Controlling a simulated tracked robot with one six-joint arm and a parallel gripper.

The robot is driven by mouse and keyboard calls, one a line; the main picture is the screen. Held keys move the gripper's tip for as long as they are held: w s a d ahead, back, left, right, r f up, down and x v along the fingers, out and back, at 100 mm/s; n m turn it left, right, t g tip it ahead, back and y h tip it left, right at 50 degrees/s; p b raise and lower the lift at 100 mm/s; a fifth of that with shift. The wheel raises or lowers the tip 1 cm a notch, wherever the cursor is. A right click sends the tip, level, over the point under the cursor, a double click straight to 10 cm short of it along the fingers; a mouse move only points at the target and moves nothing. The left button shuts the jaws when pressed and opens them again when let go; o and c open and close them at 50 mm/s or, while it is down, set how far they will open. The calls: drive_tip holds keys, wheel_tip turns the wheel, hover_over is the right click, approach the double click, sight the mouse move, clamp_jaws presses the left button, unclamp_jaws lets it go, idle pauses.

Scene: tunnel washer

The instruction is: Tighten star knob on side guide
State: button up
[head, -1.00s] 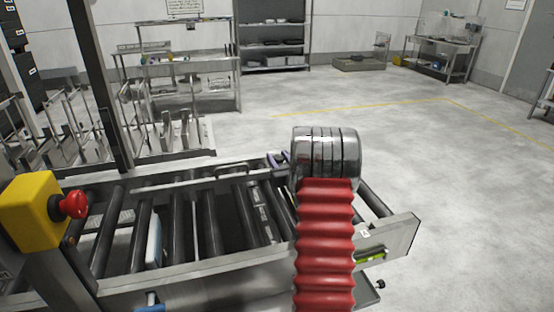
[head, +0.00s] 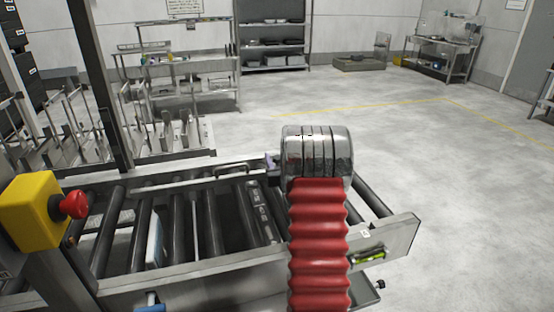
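The roller conveyor (head: 230,283) runs across the foreground. A metal rail (head: 190,180) lies along its far side, probably the side guide. A small dark knob (head: 380,285) sticks out at the conveyor's lower right corner; I cannot tell if it is the star knob. My arm, with a red bellows and a shiny ribbed metal wrist, stands over the conveyor's right part and hides what is behind it. A small greyish part of my gripper (head: 271,163) seems to show left of the wrist, near the rail's right end. Its fingers are not clear.
A yellow box with a red stop button (head: 73,205) stands at the left, beside a dark upright post (head: 100,85). A light blue panel (head: 154,240) stands between rollers. A yellow-green item (head: 369,257) sits at the conveyor's right end. The floor at right is clear.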

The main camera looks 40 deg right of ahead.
drive_tip(key=shift+o, duration=1.1)
drive_tip(key=shift+s, duration=0.1)
drive_tip(key=shift+s, duration=0.15)
drive_tip(key=v, duration=1.3)
drive_tip(key=shift+s, duration=0.15)
drive_tip(key=shift+a, duration=0.15)
